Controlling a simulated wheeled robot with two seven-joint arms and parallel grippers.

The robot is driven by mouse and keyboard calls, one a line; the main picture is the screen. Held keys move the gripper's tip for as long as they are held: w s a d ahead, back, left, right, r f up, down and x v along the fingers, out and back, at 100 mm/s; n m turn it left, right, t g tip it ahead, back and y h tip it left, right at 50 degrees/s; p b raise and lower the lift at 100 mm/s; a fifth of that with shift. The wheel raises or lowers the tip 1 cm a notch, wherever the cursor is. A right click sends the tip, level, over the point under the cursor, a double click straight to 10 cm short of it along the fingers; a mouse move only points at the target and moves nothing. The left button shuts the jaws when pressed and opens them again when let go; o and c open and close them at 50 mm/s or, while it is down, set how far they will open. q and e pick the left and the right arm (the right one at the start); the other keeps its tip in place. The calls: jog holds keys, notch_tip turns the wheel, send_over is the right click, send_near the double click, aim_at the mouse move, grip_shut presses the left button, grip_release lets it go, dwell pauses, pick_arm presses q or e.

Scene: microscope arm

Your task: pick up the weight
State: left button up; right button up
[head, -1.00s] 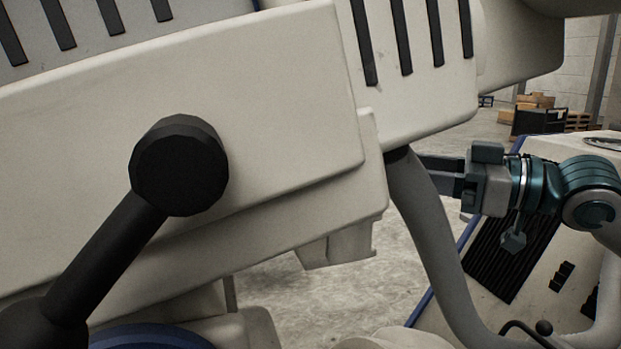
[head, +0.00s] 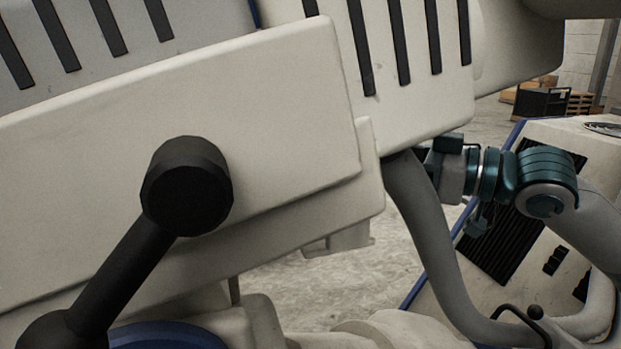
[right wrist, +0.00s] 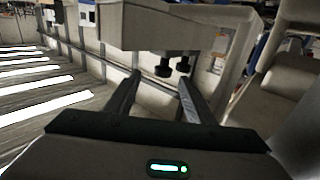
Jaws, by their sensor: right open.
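No part is clearly recognisable as the weight. In the right wrist view, a beige block (right wrist: 165,30) with two black knobs (right wrist: 171,67) under it is just ahead of my right gripper (right wrist: 159,78). The gripper's two dark fingers are apart, with nothing seen between them. In the head view, the right gripper's body shows at the right of the large beige microscope arm (head: 200,110), and its fingertips are hidden behind that arm. A beige block (head: 340,241) hangs below the arm; I cannot tell if it is the same block. My left gripper is not in view.
A black handle with a round knob (head: 187,186) sticks out in front of the microscope arm. A thick grey curved tube (head: 431,240) runs down near my right gripper. Grey floor (head: 380,275) shows below; pallets and boxes stand far back right.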

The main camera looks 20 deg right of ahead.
jog(key=p+x, duration=0.2)
jog(key=x, duration=0.1)
jog(key=shift+a, duration=0.4)
jog(key=shift+w+a+f+p, duration=0.15)
jog(key=shift+w+a+p, duration=0.15)
jog(key=shift+w+a, duration=0.15)
jog(key=shift+s, duration=0.1)
grip_shut()
dwell(0.9)
jog(key=shift+d, duration=0.1)
